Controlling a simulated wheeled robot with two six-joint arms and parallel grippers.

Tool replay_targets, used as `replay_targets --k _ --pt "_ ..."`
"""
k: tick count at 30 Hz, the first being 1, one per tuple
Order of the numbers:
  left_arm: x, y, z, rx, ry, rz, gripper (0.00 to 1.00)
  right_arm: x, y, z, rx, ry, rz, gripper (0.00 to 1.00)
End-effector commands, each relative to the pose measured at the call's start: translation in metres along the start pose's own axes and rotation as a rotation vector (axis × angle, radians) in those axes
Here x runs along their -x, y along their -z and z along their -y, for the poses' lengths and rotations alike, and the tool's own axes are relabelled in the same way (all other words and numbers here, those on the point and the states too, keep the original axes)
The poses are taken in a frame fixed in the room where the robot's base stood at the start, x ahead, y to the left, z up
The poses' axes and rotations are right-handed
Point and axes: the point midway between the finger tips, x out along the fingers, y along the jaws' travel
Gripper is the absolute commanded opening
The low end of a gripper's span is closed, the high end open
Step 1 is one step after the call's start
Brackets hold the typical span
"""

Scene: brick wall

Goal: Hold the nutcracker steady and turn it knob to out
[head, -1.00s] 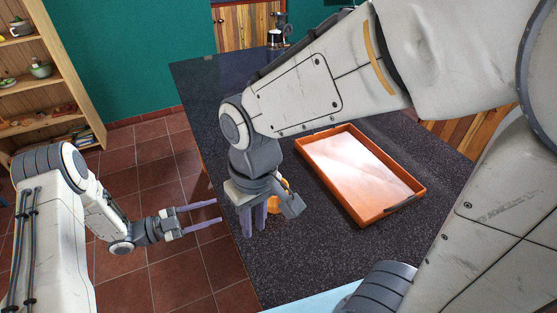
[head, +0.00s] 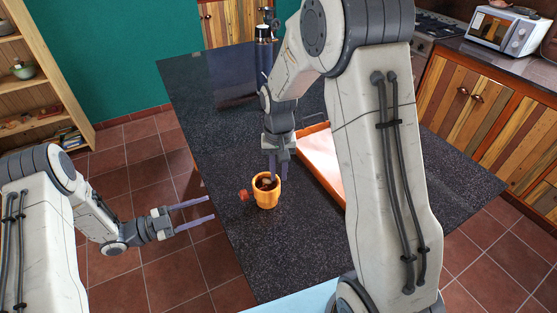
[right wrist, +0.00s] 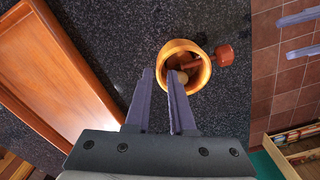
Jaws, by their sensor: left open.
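The nutcracker (head: 266,198) is a yellow-orange wooden cup standing upright near the left edge of the dark counter. Its red-brown knob (head: 243,195) sticks out of the cup's left side; in the right wrist view the knob (right wrist: 224,55) is at the cup's right, its shaft running inside. A small brown thing lies in the cup. My right gripper (head: 278,168) points down at the cup's far rim; in the right wrist view its fingers (right wrist: 160,78) are apart at the rim, contact unclear. My left gripper (head: 211,209) is open and empty, left of the knob.
An orange tray (head: 313,128) with a pale inside lies behind my right arm; it also shows in the right wrist view (right wrist: 78,57). A dark bottle-like appliance (head: 263,50) stands at the counter's far end. The counter in front of the nutcracker is clear.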

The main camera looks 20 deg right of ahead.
Motion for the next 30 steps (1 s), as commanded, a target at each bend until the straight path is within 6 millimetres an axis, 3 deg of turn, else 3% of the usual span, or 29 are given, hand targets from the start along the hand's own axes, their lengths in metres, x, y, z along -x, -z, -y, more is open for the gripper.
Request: replay_targets --k 3,9,20,22,23,30 --pt "0.0 0.0 0.0 0.0 0.0 0.0 0.5 -0.021 -0.001 0.0 0.001 -0.001 0.004 0.22" --pt "0.0 0.0 0.0 0.0 0.0 0.0 0.5 -0.042 0.0 0.0 0.002 0.0 0.001 0.22" --pt "0.0 0.0 0.0 0.0 0.0 0.0 0.5 -0.048 0.0 0.001 0.002 0.0 -0.001 0.22" --pt "0.0 0.0 0.0 0.0 0.0 0.0 0.5 -0.047 0.0 0.001 0.002 0.0 -0.001 0.03" --pt "0.0 0.0 0.0 0.0 0.0 0.0 0.5 -0.047 0.0 0.001 0.002 0.0 -0.001 0.0" --pt "0.0 0.0 0.0 0.0 0.0 0.0 0.5 -0.047 0.0 0.001 0.002 0.0 -0.001 0.0"
